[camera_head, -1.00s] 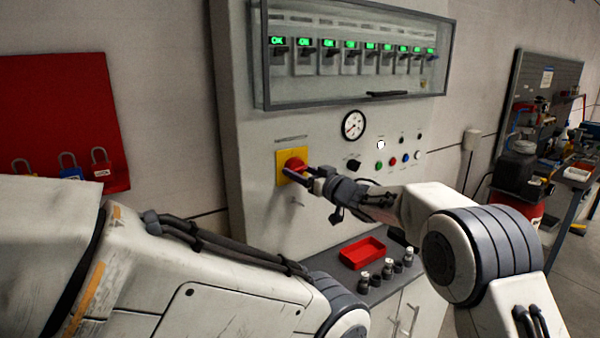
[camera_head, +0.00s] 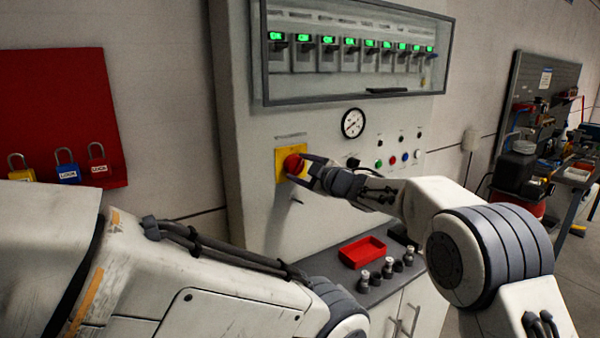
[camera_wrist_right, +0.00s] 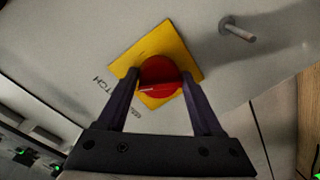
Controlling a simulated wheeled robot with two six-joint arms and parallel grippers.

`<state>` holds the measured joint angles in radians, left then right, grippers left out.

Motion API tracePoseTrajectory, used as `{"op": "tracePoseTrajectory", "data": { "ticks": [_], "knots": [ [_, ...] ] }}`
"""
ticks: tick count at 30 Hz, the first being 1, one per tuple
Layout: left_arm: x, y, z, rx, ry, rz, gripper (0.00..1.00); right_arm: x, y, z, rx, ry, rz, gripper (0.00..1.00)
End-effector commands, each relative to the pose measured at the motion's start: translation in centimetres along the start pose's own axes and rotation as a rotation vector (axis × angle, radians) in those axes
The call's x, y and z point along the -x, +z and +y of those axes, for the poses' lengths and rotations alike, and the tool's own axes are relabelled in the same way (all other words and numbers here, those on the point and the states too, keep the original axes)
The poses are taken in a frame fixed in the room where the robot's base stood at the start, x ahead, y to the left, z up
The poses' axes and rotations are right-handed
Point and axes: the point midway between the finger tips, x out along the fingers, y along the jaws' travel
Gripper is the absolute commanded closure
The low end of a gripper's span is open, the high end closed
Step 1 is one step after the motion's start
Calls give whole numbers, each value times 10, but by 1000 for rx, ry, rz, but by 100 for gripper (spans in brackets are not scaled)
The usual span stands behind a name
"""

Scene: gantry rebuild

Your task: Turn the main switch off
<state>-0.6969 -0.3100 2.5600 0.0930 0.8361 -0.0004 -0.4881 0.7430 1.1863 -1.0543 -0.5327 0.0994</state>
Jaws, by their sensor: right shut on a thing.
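The main switch is a round red knob (camera_head: 292,163) on a square yellow plate (camera_head: 280,167), on the front of the grey cabinet. My right gripper (camera_head: 304,170) is at the knob, its fingers on either side. In the right wrist view the two dark fingers (camera_wrist_right: 162,84) are shut on the red knob (camera_wrist_right: 160,73), and the yellow plate (camera_wrist_right: 179,40) sits behind it, tilted in the picture. The fingers partly hide the knob's sides. A small pale mark shows on the knob's face. My left arm crosses the lower left; its gripper is out of view.
Breakers with green displays (camera_head: 351,42) sit behind a framed window above. A gauge (camera_head: 353,123) and coloured buttons (camera_head: 392,161) are right of the switch. A peg (camera_wrist_right: 238,33) sticks out near the plate. A red tray (camera_head: 362,251) lies below; padlocks (camera_head: 67,167) hang left.

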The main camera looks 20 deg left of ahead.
Motion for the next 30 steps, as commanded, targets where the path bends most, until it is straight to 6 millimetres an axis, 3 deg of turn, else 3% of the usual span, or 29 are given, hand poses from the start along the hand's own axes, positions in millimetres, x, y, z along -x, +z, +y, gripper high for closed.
{"op": "tracePoseTrajectory", "data": {
  "ticks": [15,30],
  "knots": [
    [-22,1,-2,0,0,0,50,1,-1,6,408,15,-34,88],
    [-27,2,-2,0,0,0,50,1,-3,8,533,18,-42,88]
  ]
}}
